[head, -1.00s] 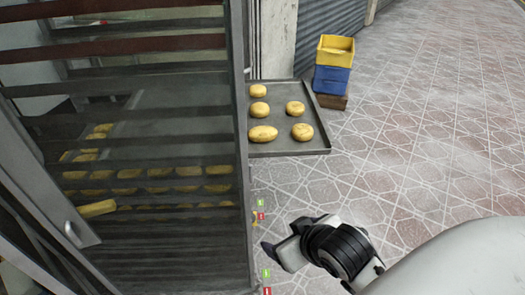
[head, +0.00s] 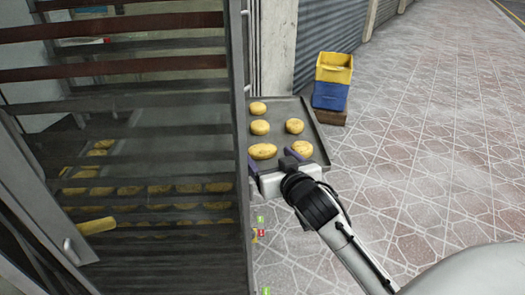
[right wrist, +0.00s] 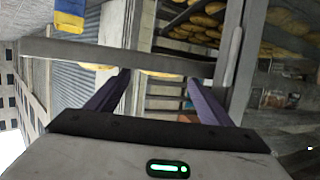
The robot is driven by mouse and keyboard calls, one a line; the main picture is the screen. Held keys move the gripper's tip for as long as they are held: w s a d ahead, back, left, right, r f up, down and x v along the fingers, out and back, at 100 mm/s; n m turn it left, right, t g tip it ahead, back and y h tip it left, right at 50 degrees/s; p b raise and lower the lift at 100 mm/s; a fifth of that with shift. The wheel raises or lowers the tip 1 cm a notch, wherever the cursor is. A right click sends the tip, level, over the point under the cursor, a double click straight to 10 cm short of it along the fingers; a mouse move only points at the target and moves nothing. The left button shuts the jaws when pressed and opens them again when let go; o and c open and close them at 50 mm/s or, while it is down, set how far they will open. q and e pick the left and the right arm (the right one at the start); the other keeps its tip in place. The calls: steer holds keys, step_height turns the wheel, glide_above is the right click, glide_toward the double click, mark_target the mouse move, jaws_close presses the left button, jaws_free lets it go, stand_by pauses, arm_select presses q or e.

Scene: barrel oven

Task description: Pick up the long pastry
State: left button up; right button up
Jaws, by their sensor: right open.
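The long pastry (head: 262,151) is the oval golden one at the near left of a dark metal tray (head: 283,109). My right gripper (head: 271,160) is open and empty at the tray's near edge, its purple fingers pointing at the long pastry, one on either side of its near end. I cannot tell whether they touch it. In the right wrist view the fingers (right wrist: 157,80) are spread, with the tray's edge (right wrist: 150,57) across their tips and a yellow sliver of pastry between them, mostly hidden. My left gripper is not in view.
Several round pastries (head: 294,126) share the tray. A slatted, see-through oven door or rack (head: 150,130) stands close on the left, with rows of pastries behind it. Stacked yellow and blue crates (head: 330,95) stand behind on the right. The paved floor (head: 430,150) is clear.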

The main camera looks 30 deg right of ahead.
mark_target(264, 152)
steer(key=x, duration=0.4)
steer(key=shift+f, duration=0.1)
steer(key=c, duration=0.8)
